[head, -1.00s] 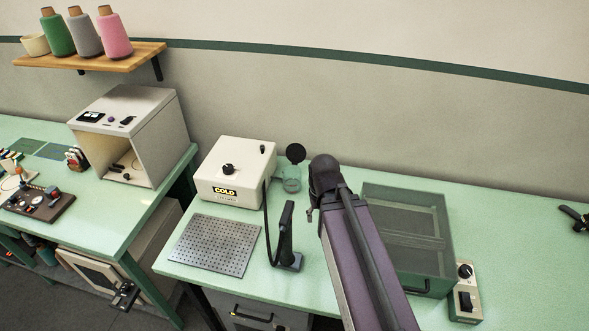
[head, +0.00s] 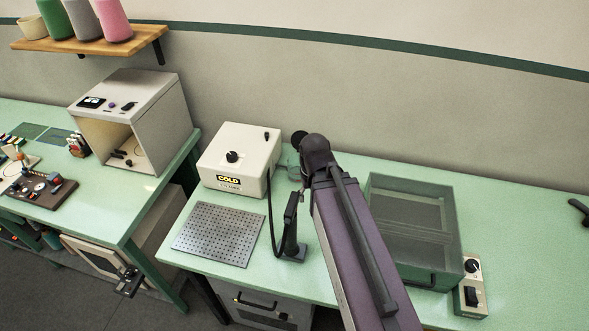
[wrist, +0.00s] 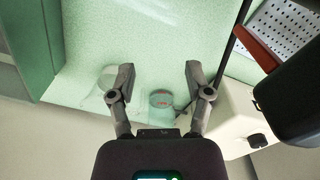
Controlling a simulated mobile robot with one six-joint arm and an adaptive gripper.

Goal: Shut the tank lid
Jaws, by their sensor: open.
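A small clear greenish tank (head: 293,162) stands at the right of the cream box marked COLD (head: 240,160). In the wrist view a small clear cup with a red mark, seemingly this tank (wrist: 162,99), shows between the fingers of my gripper (wrist: 160,84). My gripper is open with nothing between its tips; how far it is from the tank I cannot tell. The head view hides the gripper behind my arm.
A black wand on a stand (head: 291,230) with a hose is left of my arm. A perforated plate (head: 218,234) lies in front of the box. A green bin with a clear top (head: 452,225) and a switch box (head: 471,290) are at the right. A faint clear round object (wrist: 107,82) shows by the left finger.

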